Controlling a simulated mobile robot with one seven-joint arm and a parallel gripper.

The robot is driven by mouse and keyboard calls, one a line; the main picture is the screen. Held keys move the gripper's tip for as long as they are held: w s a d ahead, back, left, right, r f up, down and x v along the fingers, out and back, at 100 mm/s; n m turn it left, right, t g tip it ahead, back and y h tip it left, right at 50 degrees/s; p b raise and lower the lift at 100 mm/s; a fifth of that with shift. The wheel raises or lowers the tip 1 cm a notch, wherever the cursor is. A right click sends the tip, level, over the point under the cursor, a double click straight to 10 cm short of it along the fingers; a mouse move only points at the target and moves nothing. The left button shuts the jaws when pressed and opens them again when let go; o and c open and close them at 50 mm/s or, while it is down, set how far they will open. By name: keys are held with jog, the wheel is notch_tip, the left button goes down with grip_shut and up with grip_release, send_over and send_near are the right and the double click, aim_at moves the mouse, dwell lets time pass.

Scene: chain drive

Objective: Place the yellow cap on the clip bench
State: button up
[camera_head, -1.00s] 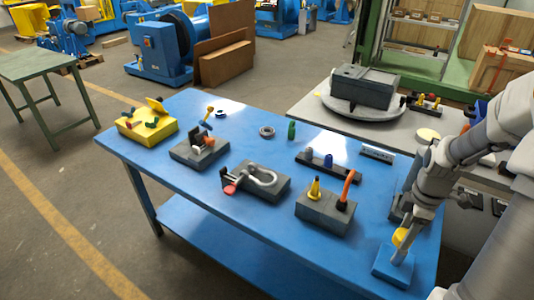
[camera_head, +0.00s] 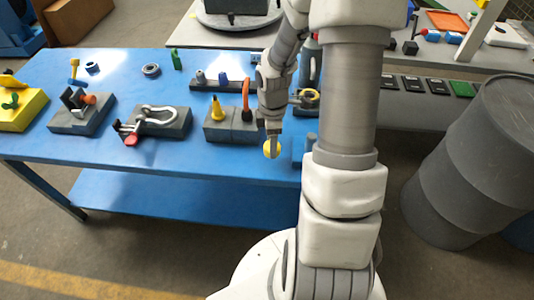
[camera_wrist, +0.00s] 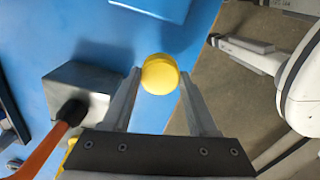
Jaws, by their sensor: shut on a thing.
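The yellow cap (camera_head: 272,150) is a small round disc. My gripper (camera_head: 271,138) is shut on it and holds it near the table's front edge. In the wrist view the cap (camera_wrist: 160,74) sits between the two fingertips, clear of the blue table top below. No label marks the clip bench, so I cannot tell for certain which thing it is. The blue table (camera_head: 215,165) carries several grey fixture blocks. One with a silver shackle and red tab (camera_head: 165,122) stands left of my gripper. One with a yellow cone and orange hook (camera_head: 231,134) is closer.
The grey block with the hook also shows beside my left finger in the wrist view (camera_wrist: 85,80). A blue block (camera_head: 298,150) is partly hidden behind my arm. A dark barrel (camera_head: 470,165) stands at right. The table's front strip at left is clear.

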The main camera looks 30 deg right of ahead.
aim_at(268, 148)
jog(key=shift+w+a+f, duration=0.15)
jog(key=shift+a+f, duration=0.25)
jog(key=shift+a, duration=0.15)
jog(key=shift+f+b, duration=0.3)
jog(key=shift+f, duration=1.65)
jog(key=shift+f, duration=0.15)
jog(key=o, duration=1.3)
notch_tip(268, 148, up, 12)
jog(key=shift+r+p, duration=0.2)
jog(key=shift+p, duration=0.7)
